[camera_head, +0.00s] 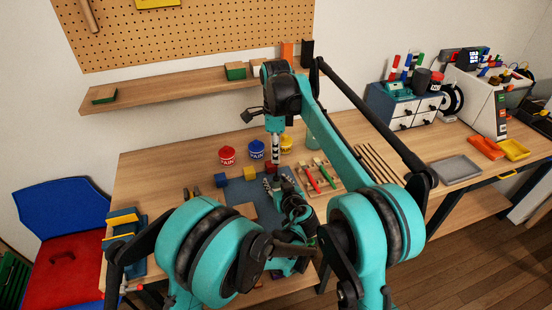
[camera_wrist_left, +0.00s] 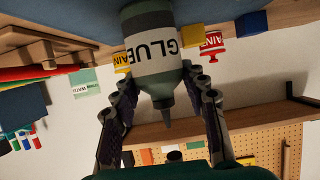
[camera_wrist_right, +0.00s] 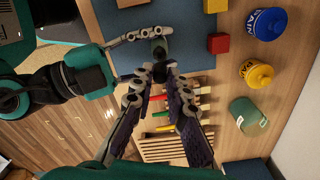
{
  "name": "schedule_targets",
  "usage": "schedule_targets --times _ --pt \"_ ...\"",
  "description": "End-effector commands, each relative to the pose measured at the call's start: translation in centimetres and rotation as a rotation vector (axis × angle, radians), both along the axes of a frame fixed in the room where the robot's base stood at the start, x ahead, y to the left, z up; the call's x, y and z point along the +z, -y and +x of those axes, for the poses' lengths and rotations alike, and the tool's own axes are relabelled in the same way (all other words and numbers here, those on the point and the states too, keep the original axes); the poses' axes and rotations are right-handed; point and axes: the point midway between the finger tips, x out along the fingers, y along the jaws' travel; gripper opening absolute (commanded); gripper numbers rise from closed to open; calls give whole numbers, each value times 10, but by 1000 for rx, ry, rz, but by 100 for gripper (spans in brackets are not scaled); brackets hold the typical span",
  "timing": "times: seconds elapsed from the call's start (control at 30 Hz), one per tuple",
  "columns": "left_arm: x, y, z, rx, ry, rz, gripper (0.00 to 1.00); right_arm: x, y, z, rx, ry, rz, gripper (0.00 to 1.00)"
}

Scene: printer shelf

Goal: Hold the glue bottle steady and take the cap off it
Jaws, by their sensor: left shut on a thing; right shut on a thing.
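The glue bottle (camera_wrist_left: 152,50), white-labelled with a green shoulder, appears upside down in the left wrist view. Its grey tapered nozzle (camera_wrist_left: 164,104) shows with no cap visible on it. My left gripper (camera_wrist_left: 152,82) is shut on the bottle, a finger on each side; it also shows low in the head view (camera_head: 284,184). My right gripper (camera_head: 275,163) is above it, pointing down. In the right wrist view its fingertips (camera_wrist_right: 159,80) are shut on the small dark cap (camera_wrist_right: 159,71). The bottle (camera_wrist_right: 161,49) shows just beyond. The gap between cap and nozzle is hard to judge.
Red (camera_head: 227,155), blue (camera_head: 257,149) and yellow (camera_wrist_right: 256,73) paint pots stand behind the grippers. A green cup (camera_wrist_right: 248,117) and a wooden rack with colored tools (camera_head: 318,178) are to the right. Small blocks (camera_head: 250,173) lie near the blue mat (camera_wrist_right: 185,50).

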Motion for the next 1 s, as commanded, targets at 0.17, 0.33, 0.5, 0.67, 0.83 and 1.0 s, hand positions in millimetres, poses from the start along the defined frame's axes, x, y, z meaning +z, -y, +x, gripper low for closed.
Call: schedule_targets --times 0.17,0.33,0.5,0.67,0.83,1.0 --pt "0 0 0 0 0 0 0 1 0 0 0 0 0 0" --pt "0 0 0 0 0 0 68 1 0 0 0 0 0 0" --pt "0 0 0 0 0 0 68 1 0 0 0 0 0 0" --pt "1 1 -3 -1 0 0 68 1 0 0 0 0 0 0" --pt "11 9 -24 -4 -1 2 68 1 0 0 0 0 0 0" --pt "25 20 -58 -5 0 1 68 1 0 0 0 0 0 0"
